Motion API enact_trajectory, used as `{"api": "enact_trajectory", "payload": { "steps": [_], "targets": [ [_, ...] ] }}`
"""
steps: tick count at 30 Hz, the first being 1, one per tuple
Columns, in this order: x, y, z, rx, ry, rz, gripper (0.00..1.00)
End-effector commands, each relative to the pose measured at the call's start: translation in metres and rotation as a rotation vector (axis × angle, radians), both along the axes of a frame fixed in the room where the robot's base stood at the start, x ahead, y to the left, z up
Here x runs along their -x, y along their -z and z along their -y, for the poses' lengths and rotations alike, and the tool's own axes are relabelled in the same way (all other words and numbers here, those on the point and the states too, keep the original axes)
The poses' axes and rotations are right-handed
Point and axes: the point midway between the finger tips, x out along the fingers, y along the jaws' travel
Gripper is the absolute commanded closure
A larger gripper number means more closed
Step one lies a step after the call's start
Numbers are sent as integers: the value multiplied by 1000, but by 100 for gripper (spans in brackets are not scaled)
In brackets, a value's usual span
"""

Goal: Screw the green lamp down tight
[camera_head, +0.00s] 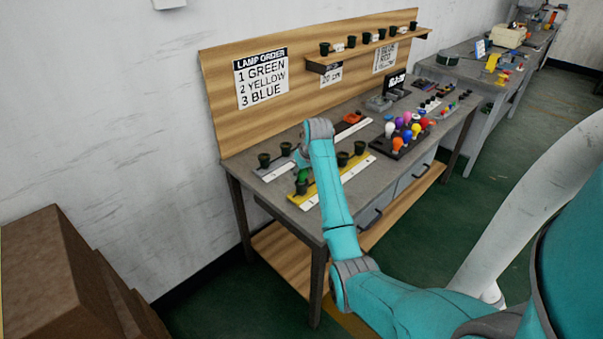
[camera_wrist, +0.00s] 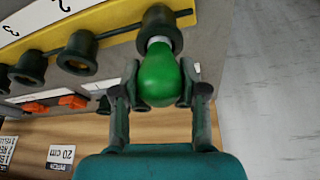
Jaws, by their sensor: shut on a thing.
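The green lamp (camera_wrist: 159,76) is between the two fingers of my gripper (camera_wrist: 160,95) in the wrist view, and the fingers are shut on it. Its pale base end meets the mouth of a black socket (camera_wrist: 158,28) on the yellow strip (camera_wrist: 95,15). How deep the base sits in the socket cannot be told. In the head view the green lamp (camera_head: 303,175) shows small beside my arm, above the near end of the yellow strip (camera_head: 325,183). Two more black sockets on that strip (camera_wrist: 78,52) are empty.
A white strip with black sockets (camera_head: 275,172) lies behind. A dark tray of coloured lamps (camera_head: 402,140) stands to the right on the bench. The backboard carries a lamp order sign (camera_head: 262,80) reading green, yellow, blue. A shelf (camera_head: 365,48) holds several small pots.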

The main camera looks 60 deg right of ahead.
Motion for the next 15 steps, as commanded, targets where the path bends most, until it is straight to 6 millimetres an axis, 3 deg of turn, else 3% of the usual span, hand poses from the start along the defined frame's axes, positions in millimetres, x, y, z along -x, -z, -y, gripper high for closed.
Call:
{"api": "enact_trajectory", "payload": {
  "steps": [9,15],
  "targets": [
    [-1,1,-1,0,317,0,84],
    [0,1,0,-1,368,0,84]
  ]
}}
